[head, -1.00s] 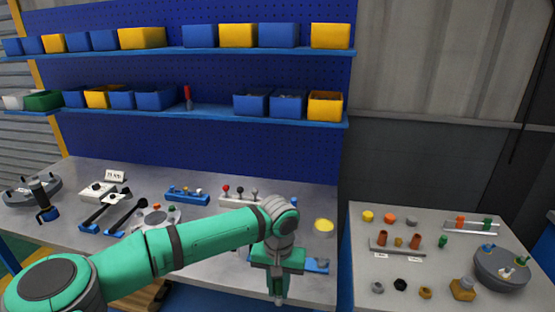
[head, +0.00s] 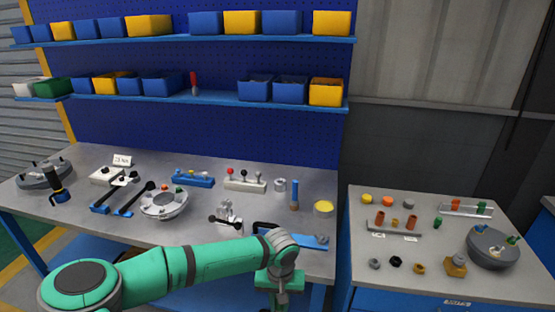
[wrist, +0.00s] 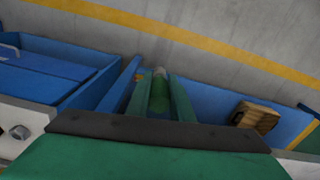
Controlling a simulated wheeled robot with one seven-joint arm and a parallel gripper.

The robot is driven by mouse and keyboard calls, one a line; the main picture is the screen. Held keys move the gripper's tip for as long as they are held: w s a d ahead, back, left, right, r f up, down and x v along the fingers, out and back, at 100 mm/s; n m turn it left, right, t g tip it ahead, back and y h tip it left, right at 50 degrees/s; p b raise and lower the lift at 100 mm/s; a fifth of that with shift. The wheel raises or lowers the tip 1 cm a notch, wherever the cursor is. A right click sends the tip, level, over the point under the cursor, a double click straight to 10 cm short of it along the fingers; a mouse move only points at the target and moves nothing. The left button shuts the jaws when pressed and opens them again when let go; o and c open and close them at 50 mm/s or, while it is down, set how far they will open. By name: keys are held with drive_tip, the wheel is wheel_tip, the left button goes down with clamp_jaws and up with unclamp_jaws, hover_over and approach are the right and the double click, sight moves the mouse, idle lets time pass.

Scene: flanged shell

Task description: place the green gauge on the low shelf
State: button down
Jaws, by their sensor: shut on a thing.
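My gripper (wrist: 159,84) is shut on a green cylindrical thing, the green gauge (wrist: 158,95), which shows between the two fingers in the wrist view. Its far end looks pale. In the head view my gripper (head: 279,292) hangs at the bottom edge, in front of the workbench, and the gauge cannot be made out there. A blue low shelf (wrist: 220,103) lies below and beyond the fingers in the wrist view. Part of it also shows under the bench in the head view (head: 72,247). The gauge's height above the shelf is hard to tell.
A wooden block (wrist: 256,116) sits on the low shelf, right of the gripper. A blue drawer unit (wrist: 45,72) stands at the left. The grey workbench top (head: 100,222) carries several tools. A side table (head: 365,270) with small parts stands to the right.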

wheel_tip(320, 180, down, 15)
drive_tip(key=s+n, duration=0.1)
drive_tip(key=shift+s+f, duration=0.2)
drive_tip(key=shift+s, duration=0.2)
drive_tip(key=shift+w, duration=0.1)
